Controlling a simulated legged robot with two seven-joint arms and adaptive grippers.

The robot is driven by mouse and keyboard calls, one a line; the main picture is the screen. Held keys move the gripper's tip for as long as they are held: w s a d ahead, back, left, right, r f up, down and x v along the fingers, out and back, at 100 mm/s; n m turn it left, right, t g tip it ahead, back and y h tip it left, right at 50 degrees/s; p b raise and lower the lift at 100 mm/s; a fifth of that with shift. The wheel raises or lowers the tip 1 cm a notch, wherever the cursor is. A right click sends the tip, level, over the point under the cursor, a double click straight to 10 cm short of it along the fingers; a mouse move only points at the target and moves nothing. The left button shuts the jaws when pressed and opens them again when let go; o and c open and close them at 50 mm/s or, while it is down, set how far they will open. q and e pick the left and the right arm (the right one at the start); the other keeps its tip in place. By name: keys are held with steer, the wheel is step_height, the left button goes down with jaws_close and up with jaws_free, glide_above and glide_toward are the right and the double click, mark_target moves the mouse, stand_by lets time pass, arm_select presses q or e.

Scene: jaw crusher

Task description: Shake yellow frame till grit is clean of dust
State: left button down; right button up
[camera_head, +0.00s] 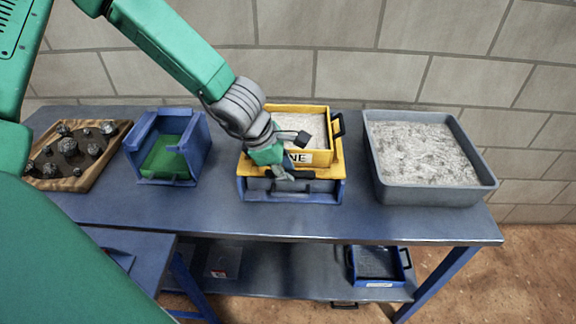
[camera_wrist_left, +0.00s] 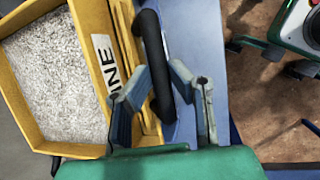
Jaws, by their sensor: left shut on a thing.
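The yellow frame (camera_head: 298,108) sits on a blue-edged box (camera_head: 318,196) near the middle of the bench. It holds pale speckled grit (camera_head: 300,124) and carries a white label ending in "INE" (camera_wrist_left: 105,62). My left gripper (camera_head: 290,172) is at the frame's front side, partly covering the label. In the wrist view my left gripper (camera_wrist_left: 160,85) has its fingers on either side of a black handle (camera_wrist_left: 153,55) along the frame's labelled side, and is shut on it. Another black handle (camera_head: 338,124) shows at the frame's right. My right gripper is not in view.
A grey tray of grit (camera_head: 480,188) stands to the right. A blue bin with a green inside (camera_head: 165,160) and a wooden tray of dark rocks (camera_head: 75,183) stand to the left. A small blue tray (camera_head: 377,265) is on the lower shelf. A block wall is behind.

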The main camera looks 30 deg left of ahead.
arm_select(q)
steer(key=shift+s+d, duration=0.2)
steer(key=shift+w, duration=0.1)
steer(key=c, duration=1.5)
jaws_free()
steer(key=shift+v, duration=6)
steer(key=shift+w+a, duration=0.1)
steer(key=shift+a, duration=0.05)
